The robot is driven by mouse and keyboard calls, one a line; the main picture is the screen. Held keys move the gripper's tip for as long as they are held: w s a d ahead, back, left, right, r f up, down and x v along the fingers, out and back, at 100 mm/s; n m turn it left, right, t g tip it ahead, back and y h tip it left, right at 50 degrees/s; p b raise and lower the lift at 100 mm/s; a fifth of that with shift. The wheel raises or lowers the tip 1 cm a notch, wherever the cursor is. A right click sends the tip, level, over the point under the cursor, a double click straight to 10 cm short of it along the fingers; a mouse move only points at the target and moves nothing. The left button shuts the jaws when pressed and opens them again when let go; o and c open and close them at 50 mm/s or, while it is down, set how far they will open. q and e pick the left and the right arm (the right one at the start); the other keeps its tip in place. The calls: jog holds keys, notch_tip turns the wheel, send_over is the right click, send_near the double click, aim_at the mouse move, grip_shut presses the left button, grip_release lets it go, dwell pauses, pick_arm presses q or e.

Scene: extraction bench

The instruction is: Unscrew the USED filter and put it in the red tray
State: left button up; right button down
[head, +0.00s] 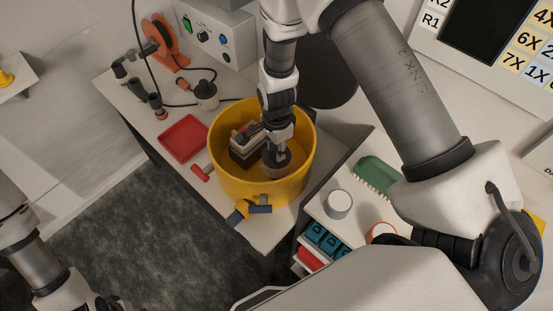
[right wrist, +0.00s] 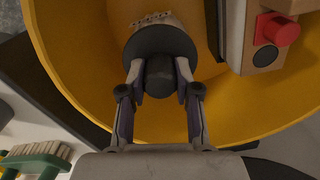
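The red tray (head: 183,138) lies on the bench left of a yellow tub (head: 222,177) and looks empty. Inside the tub is a round filter (head: 277,164) with a dark cap. The right wrist view shows the cap (right wrist: 160,42) with a dark knob, and a pale band with marks too small to read. My right gripper (head: 277,146) reaches down into the tub, and its fingers (right wrist: 160,78) are closed on both sides of the knob. Whether the filter is still threaded in is hidden. My left arm shows at lower left, its gripper outside the picture.
A boxy unit (head: 245,148) with a red button (right wrist: 277,30) stands beside the filter in the tub. A small red-handled tool (head: 201,173) lies near the tray. A green brush (head: 376,176) and white cup (head: 338,204) stand at right. An orange reel (head: 168,45) stands behind.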

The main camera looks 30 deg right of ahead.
jog(key=n, duration=0.6)
jog(key=shift+n, duration=0.3)
jog(key=n, duration=0.4)
jog(key=n+b, duration=0.1)
jog(key=n, duration=0.3)
jog(key=shift+n, duration=0.4)
jog(key=n, duration=0.6)
jog(key=shift+b, duration=0.35)
jog(key=n, duration=0.6)
jog(key=shift+r, duration=0.1)
jog(key=c, duration=0.8)
grip_release()
